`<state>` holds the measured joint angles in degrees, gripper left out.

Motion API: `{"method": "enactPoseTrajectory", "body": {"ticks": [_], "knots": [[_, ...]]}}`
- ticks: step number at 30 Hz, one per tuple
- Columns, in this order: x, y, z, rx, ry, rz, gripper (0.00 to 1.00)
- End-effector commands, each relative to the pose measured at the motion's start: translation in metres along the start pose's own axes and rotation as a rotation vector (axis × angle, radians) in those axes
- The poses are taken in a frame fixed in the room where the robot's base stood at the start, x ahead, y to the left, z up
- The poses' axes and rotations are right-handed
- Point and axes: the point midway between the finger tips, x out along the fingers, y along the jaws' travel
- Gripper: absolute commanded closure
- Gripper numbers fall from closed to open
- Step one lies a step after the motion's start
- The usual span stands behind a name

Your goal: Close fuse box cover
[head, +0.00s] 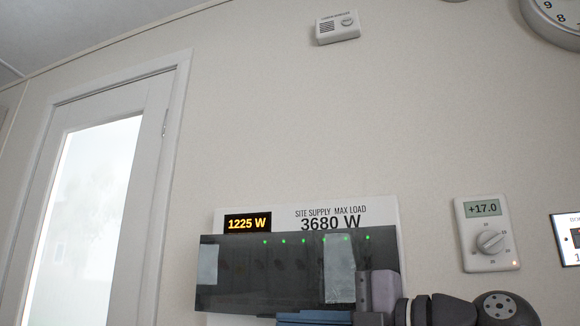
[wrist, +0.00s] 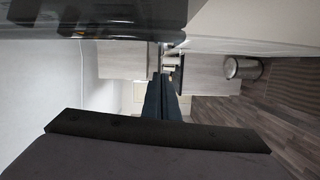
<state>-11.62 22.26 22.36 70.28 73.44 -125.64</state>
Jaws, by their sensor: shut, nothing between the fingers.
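The fuse box (head: 270,213) is a white panel low on the wall in the head view, with a lit "1225 W" display and "3680 W" lettering. Its dark, see-through cover (head: 260,288) spans the front below the display, slightly wider than the panel. Green lights and switches show through it. I cannot tell whether the cover is flush. My gripper (head: 302,318) is at the bottom edge of the head view, by the cover's lower edge; contact is unclear. In the wrist view its fingers (wrist: 158,98) are together and empty. The dark glossy cover (wrist: 85,18) fills the upper left there.
A thermostat (head: 486,235) and a partly cut-off panel (head: 570,238) are on the wall at right. A white door (head: 105,200) is at left. In the wrist view, a metal bin (wrist: 243,68) stands on the wood floor.

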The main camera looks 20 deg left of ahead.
Motion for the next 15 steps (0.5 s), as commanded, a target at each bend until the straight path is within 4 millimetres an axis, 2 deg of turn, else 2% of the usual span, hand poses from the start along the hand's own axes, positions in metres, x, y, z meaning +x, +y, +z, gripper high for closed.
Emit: {"method": "enactPoseTrajectory", "body": {"ticks": [8, 15], "knots": [[0.000, -0.003, 0.001, 0.002, -0.005, -0.002, 1.00], [-0.006, -0.007, -0.024, -0.004, -0.001, 0.001, 1.00]]}}
